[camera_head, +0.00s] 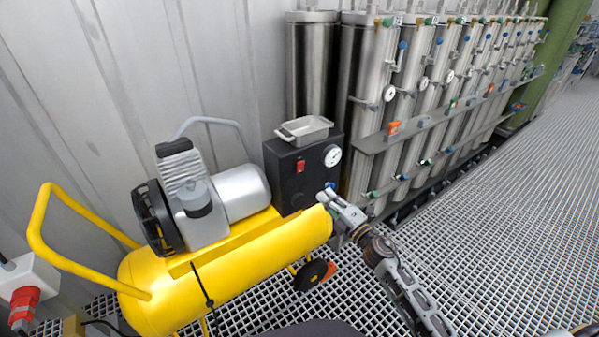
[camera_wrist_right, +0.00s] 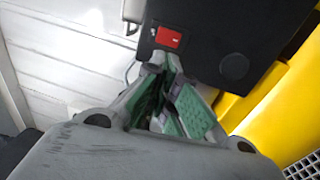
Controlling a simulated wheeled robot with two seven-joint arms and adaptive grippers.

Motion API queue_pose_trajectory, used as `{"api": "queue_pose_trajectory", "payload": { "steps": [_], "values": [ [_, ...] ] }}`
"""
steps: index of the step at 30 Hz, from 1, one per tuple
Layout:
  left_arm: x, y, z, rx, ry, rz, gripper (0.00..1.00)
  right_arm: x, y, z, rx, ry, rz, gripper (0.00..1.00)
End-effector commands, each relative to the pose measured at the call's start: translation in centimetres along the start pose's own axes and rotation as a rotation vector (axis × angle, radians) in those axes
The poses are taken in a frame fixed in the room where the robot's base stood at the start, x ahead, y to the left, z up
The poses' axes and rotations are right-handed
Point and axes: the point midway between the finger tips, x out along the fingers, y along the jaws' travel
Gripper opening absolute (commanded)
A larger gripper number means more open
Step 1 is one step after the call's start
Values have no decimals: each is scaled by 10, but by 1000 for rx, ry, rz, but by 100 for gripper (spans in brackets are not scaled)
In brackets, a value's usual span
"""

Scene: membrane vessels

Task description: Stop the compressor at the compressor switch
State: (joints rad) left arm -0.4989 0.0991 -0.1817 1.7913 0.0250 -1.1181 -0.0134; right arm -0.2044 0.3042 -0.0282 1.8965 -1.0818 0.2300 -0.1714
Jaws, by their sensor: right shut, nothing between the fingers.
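The compressor (camera_head: 235,265) has a yellow tank with a motor and cylinder on top. Its black control box (camera_head: 290,190) carries the red compressor switch (camera_head: 301,166), which also shows in the right wrist view (camera_wrist_right: 168,38). My right gripper (camera_head: 326,194) is at the lower right of the box in the head view. In the right wrist view its green-padded fingers (camera_wrist_right: 161,62) are closed together with nothing between them, tips just below the switch in the picture. I cannot tell whether they touch the box. The switch position is too small to read. My left gripper is out of view.
A gauge (camera_head: 332,155) sits on the box and a grey tray (camera_head: 304,130) lies on top. Steel membrane vessels (camera_head: 370,90) with valves and gauges stand behind at right. A red plug (camera_head: 24,299) is at the left edge. The grating floor (camera_head: 520,210) is open at right.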

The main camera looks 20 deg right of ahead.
Motion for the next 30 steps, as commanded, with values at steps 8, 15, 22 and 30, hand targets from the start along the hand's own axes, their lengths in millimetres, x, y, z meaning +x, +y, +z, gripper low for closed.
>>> {"api": "queue_pose_trajectory", "payload": {
  "steps": [8, 15, 22, 30],
  "values": [
    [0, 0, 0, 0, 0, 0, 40, 1, 0, 0, 2, -1, -1, 0],
    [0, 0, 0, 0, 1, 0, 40, 8, 0, 1, 2, -2, 0, 0],
    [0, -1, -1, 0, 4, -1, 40, 23, 0, 1, 2, -1, 0, 0],
    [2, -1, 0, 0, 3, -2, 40, 44, 0, 1, 2, -1, 0, 0]
  ]
}}
